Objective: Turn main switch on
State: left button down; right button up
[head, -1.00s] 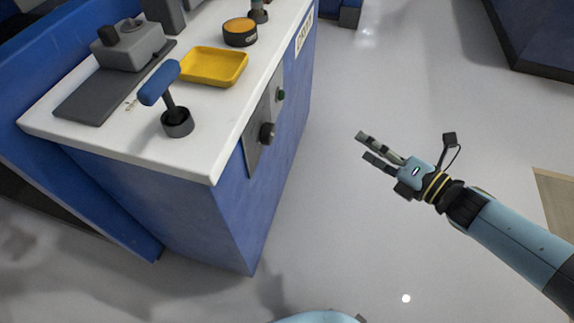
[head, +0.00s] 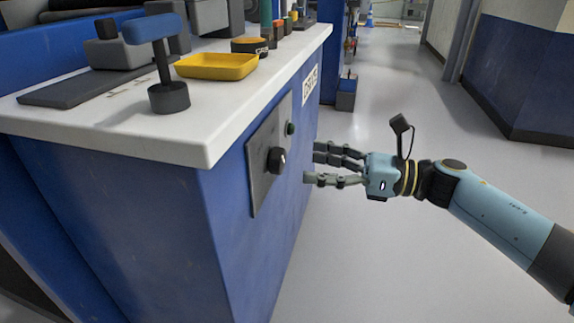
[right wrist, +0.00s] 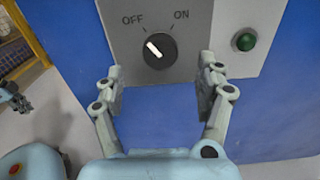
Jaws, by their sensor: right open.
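The main switch (head: 275,160) is a round black knob on a grey metal plate on the blue side of the bench. In the right wrist view the knob (right wrist: 159,50) has a white pointer aimed up and left, toward the OFF label; ON is printed at its upper right. My right gripper (head: 312,165) is open and empty in front of the plate, apart from the knob. In the right wrist view its fingers (right wrist: 160,88) stand to either side, just below the knob.
A green button (right wrist: 245,40) sits right of the knob on the same plate. The white bench top (head: 110,125) overhangs the panel and carries a blue-handled lever (head: 160,60) and a yellow tray (head: 218,67). The floor (head: 430,250) right of the bench is clear.

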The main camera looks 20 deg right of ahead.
aim_at(285, 160)
pick_arm(q)
jog(key=shift+w+d+r+b, duration=0.2)
jog(key=shift+w+r+b, duration=0.1)
jog(key=shift+w+r, duration=0.05)
pick_arm(e)
jog(key=x, duration=0.6)
jog(key=shift+w, duration=0.1)
jog(key=c, duration=1.2)
jog(key=shift+o, duration=0.2)
